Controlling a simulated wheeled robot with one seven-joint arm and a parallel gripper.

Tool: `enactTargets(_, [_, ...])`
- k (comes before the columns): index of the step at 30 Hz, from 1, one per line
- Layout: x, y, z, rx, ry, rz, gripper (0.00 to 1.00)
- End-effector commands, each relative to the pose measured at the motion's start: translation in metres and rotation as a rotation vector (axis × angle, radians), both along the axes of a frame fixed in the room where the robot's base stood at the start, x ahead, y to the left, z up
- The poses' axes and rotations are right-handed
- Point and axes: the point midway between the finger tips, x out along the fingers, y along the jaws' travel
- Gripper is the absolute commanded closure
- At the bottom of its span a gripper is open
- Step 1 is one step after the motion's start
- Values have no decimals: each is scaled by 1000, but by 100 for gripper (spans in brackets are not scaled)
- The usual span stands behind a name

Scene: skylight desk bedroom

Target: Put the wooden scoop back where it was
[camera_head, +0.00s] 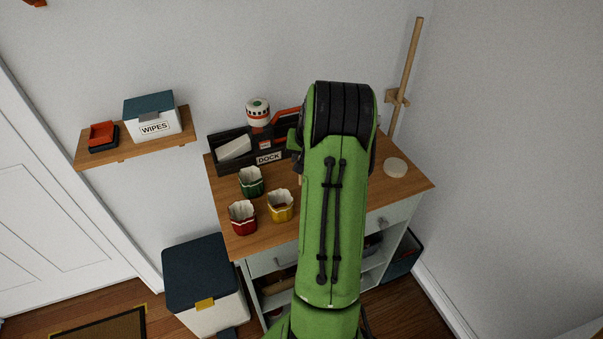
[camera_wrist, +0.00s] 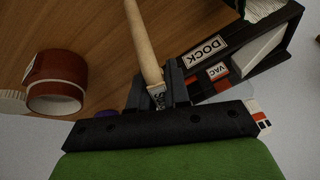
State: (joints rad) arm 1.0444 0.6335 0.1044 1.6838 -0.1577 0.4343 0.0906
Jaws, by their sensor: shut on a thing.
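My gripper (camera_wrist: 159,88) is shut on a pale wooden handle (camera_wrist: 144,42), seen in the wrist view. I take this to be the wooden scoop; its bowl does not show clearly, and a small marked patch sits between the fingers. The handle runs up to the top edge of the view, over the wooden desktop (camera_wrist: 90,30). Whether it touches the desktop I cannot tell. In the head view my green arm covers the gripper and the scoop. A black organizer marked DOCK (camera_head: 225,163) stands at the back of the desk; it also shows right of my gripper in the wrist view (camera_wrist: 235,75).
Green (camera_head: 251,182), yellow (camera_head: 280,206) and red (camera_head: 243,217) cups stand at the desk's left. A pale disc (camera_head: 396,167) and a wooden pole (camera_head: 406,70) are at right. A wall shelf (camera_head: 90,150) holds a WIPES box (camera_head: 153,120).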

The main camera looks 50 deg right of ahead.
Motion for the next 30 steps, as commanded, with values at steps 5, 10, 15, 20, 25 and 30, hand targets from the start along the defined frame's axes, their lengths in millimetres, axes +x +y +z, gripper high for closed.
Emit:
enactTargets(5, [-1,0,-26,1,1,-2,100])
enactTargets(10, [0,0,-49,-1,-1,0,100])
enactTargets(15, [0,-1,-47,-2,0,-1,100])
enactTargets(20, [-1,-1,-52,-2,-1,-2,82])
enactTargets(25, [-1,-1,-51,-2,-1,-2,58])
enactTargets(30, [-1,-1,-51,-2,-1,-2,58])
